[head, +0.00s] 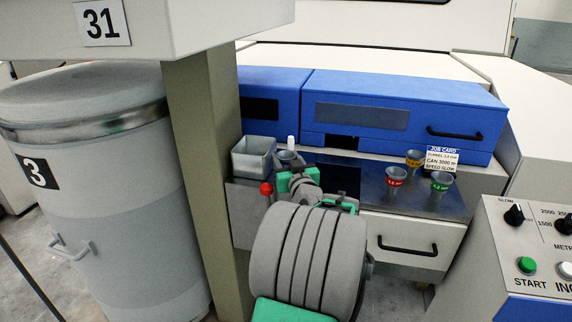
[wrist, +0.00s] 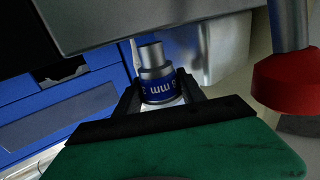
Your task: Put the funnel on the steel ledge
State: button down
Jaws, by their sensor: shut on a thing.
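The arm hides part of the ledge. I cannot tell whether the funnel touches the ledge.
Funnels with red (head: 396,176), yellow (head: 413,159) and green (head: 440,181) bands stand on the ledge's right side, by a job card (head: 441,160). A grey open bin (head: 253,160) is at the left. A red knob (head: 266,189) stands in front. The ledge's middle is clear.

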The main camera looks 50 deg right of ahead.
jog(key=shift+f, duration=0.45)
jog(key=shift+f+b, duration=0.25)
jog(key=shift+b, duration=0.05)
jog(key=c, duration=1)
grip_release()
jog(key=shift+o, duration=0.2)
jog(key=shift+r, duration=0.2)
